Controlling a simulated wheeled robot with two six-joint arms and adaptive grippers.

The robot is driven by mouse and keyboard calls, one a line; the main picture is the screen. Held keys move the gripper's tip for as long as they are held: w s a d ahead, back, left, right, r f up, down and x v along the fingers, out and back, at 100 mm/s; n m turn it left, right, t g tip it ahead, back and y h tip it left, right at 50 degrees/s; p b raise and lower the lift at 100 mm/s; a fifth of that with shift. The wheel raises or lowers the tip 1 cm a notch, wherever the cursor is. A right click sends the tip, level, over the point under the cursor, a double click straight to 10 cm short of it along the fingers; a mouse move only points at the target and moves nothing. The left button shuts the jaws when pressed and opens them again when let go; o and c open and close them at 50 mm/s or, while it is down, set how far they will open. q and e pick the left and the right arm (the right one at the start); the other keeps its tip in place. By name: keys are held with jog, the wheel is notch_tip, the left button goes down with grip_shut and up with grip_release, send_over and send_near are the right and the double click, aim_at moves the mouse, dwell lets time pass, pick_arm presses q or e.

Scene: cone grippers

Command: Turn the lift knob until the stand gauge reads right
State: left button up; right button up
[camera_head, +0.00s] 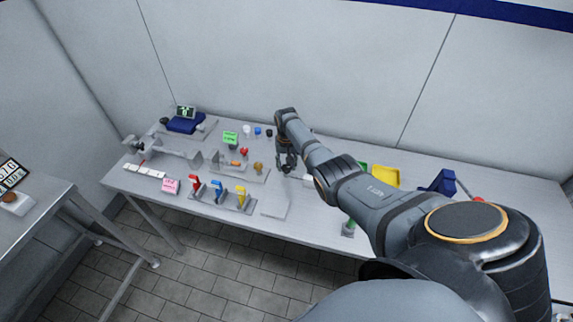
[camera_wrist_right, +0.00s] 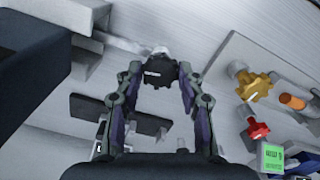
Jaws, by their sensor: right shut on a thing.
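My right gripper (camera_head: 286,164) reaches down to the table near the middle of the head view. In the right wrist view its two fingers (camera_wrist_right: 160,82) are closed around a black knob (camera_wrist_right: 159,72) with a ridged rim and a pale marking on its face. A small light-grey part shows just behind the knob. In the head view the gripper and arm hide the knob. I cannot make out a stand gauge reading in either view. My left gripper is not in view.
Left of the gripper stand a yellow knob (camera_head: 258,167), a red knob (camera_head: 244,152) and a green note (camera_head: 230,138). Red, blue and yellow levers (camera_head: 240,190) line the front. A blue device with a lit display (camera_head: 186,113) sits at the back left. A yellow bin (camera_head: 386,177) stands right.

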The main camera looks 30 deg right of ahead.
aim_at(286, 167)
jog(key=shift+r, duration=0.1)
jog(key=o, duration=1.2)
notch_tip(286, 167, up, 12)
jog(key=shift+f, duration=0.1)
